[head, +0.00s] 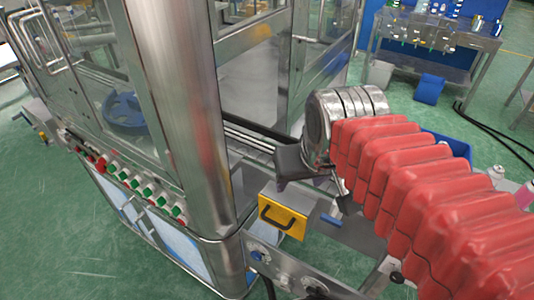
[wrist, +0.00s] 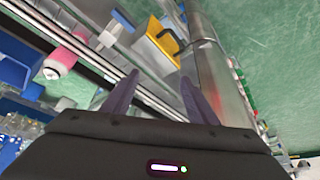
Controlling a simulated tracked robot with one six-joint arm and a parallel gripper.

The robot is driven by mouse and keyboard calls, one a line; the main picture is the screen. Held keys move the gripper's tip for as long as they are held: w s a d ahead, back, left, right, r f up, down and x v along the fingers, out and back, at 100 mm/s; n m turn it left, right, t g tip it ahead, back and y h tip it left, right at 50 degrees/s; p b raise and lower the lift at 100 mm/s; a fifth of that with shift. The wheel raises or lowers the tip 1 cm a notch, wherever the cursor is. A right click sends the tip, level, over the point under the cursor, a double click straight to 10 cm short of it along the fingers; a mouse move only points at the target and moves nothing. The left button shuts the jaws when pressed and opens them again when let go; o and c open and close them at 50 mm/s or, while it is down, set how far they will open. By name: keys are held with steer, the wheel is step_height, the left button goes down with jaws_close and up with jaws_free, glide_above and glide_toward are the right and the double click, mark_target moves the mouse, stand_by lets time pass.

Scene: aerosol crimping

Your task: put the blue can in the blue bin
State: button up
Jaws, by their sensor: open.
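My gripper (wrist: 158,78) is open in the wrist view, its two dark fingers apart with nothing between them. In the head view my gripper (head: 298,165) is a dark shape beside the machine, above the yellow-fronted box. I cannot make out the blue can for certain in either view. A blue bin (head: 447,141) shows partly behind my red-sleeved arm in the head view. Another blue bin (head: 430,89) is on the floor by the back table. Blue containers also show at the left of the wrist view, including one blue bin (wrist: 14,72); their contents are unclear.
The glazed steel machine (head: 185,90) fills the left. A yellow-fronted box (head: 283,216) with a black handle juts out near my gripper. A pink-and-white can (wrist: 60,62) stands by the rail. The back table (head: 440,42) holds small items. Green floor is open beyond.

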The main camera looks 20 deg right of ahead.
steer(key=shift+n+t+y, duration=0.3)
steer(key=shift+n, duration=0.3)
steer(key=s+a+f, duration=0.2)
steer(key=s+a, duration=0.1)
steer(key=shift+f, duration=0.2)
steer(key=shift+c, duration=0.3)
